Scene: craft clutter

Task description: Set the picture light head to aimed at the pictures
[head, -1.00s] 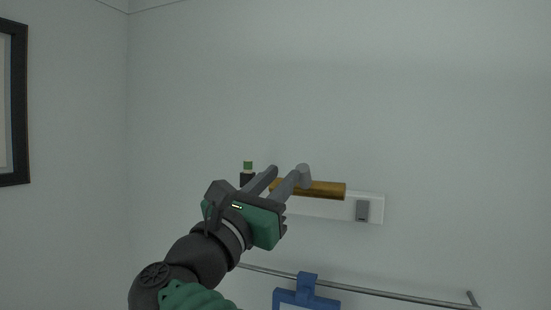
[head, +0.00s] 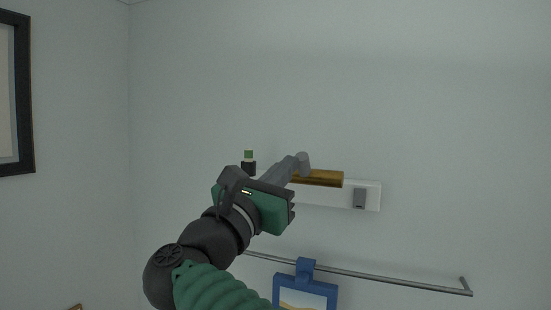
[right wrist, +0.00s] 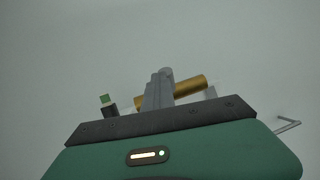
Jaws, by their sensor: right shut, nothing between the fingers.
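The picture light head is a brass cylinder (head: 322,178) in front of a white wall plate (head: 338,195) with a small grey switch (head: 360,198). The brass head lies nearly level, and its left end is hidden behind my fingers. My right gripper (head: 301,162) is shut and empty, its fingertips at or just in front of the left part of the brass head; I cannot tell whether they touch it. In the right wrist view the brass head (right wrist: 190,92) passes behind the closed fingers (right wrist: 164,73). My left gripper is in neither view.
A black piece with a green top (head: 248,163) is left of the fingers. A grey rail (head: 390,281) runs below the plate, with a blue clip-like holder (head: 305,268) and a picture hanging. A dark-framed picture (head: 24,100) hangs on the left wall. The wall above is bare.

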